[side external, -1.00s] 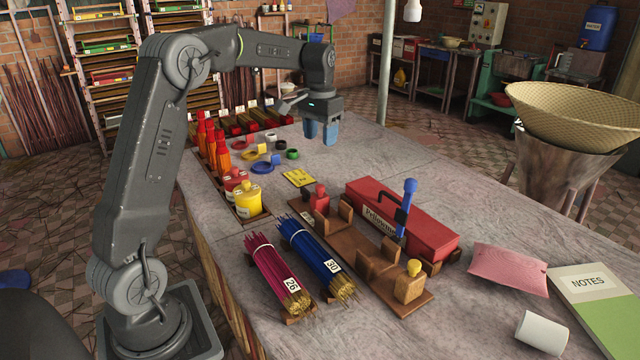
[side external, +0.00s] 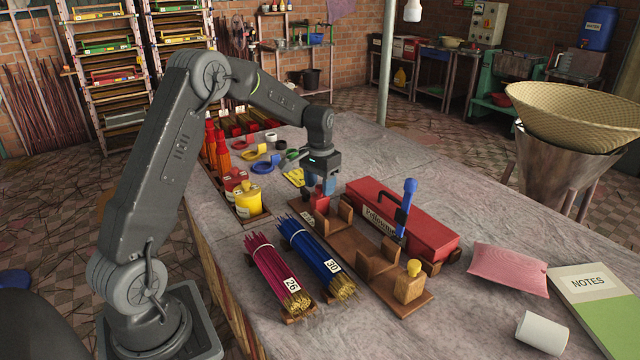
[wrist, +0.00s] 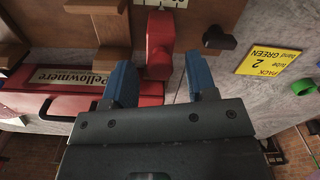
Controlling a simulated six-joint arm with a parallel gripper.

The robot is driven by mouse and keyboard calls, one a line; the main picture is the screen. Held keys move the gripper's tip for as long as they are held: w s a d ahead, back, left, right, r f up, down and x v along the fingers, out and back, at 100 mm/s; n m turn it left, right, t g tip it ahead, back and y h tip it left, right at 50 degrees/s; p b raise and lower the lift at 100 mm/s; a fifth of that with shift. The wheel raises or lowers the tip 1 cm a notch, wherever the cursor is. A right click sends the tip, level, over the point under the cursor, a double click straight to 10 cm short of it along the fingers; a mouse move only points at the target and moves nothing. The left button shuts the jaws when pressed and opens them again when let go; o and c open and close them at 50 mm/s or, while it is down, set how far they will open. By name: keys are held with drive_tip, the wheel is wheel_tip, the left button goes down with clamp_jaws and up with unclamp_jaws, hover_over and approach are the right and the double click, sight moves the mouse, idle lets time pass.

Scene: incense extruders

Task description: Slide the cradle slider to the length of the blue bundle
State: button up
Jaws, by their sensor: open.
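The wooden cradle (side external: 372,265) lies on the table with upright blocks along it. A red piece (side external: 319,200), perhaps the slider, stands at its far end and also shows in the wrist view (wrist: 159,42). The blue bundle (side external: 316,258), tagged 30, lies left of the cradle. My gripper (side external: 320,188) is open with blue fingers, just above the red piece. In the wrist view the red piece sits ahead of and between the fingertips (wrist: 158,78). Whether they touch it, I cannot tell.
A magenta bundle (side external: 276,275), tagged 26, lies left of the blue one. A yellow card (wrist: 274,56) lies near the far end. A pink pouch (side external: 508,270) lies farther right.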

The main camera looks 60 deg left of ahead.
drive_tip(key=shift+f, duration=0.1)
drive_tip(key=shift+c, duration=0.5)
clamp_jaws()
drive_tip(key=shift+a, duration=0.1)
